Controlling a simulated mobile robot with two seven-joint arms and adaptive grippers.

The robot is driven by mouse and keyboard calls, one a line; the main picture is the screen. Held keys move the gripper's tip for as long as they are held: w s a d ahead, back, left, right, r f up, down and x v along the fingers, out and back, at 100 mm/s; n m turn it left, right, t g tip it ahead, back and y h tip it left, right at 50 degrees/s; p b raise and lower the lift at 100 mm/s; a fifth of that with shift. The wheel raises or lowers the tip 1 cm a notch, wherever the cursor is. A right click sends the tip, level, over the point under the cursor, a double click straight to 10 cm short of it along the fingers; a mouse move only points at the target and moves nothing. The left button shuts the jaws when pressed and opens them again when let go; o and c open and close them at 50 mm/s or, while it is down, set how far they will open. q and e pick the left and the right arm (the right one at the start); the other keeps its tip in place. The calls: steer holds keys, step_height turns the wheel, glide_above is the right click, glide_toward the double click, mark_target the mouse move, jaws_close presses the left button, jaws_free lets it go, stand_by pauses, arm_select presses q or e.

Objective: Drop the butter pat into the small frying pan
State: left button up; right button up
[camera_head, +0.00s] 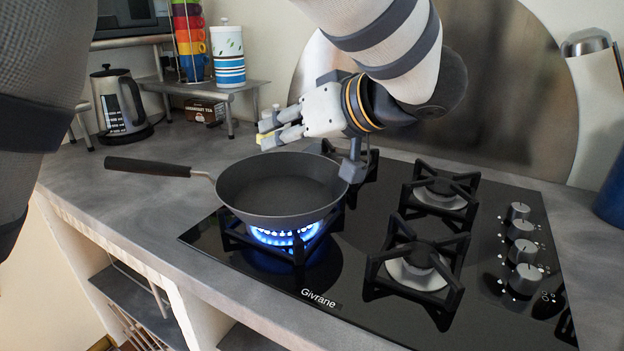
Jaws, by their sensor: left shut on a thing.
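The pat is clear of the pan. My right gripper is out of view.
Blue flame (285,235) burns under the pan. The black hob (350,285) has bare burners to the right and knobs (522,250) at its right edge. A kettle (120,105) and a small shelf (222,90) with a canister (229,58) stand behind left.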

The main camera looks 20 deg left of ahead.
arm_select(q)
steer(key=shift+f, duration=0.25)
steer(key=o, duration=0.9)
steer(key=shift+c, duration=0.2)
steer(key=v, duration=1.2)
steer(key=shift+s, duration=0.1)
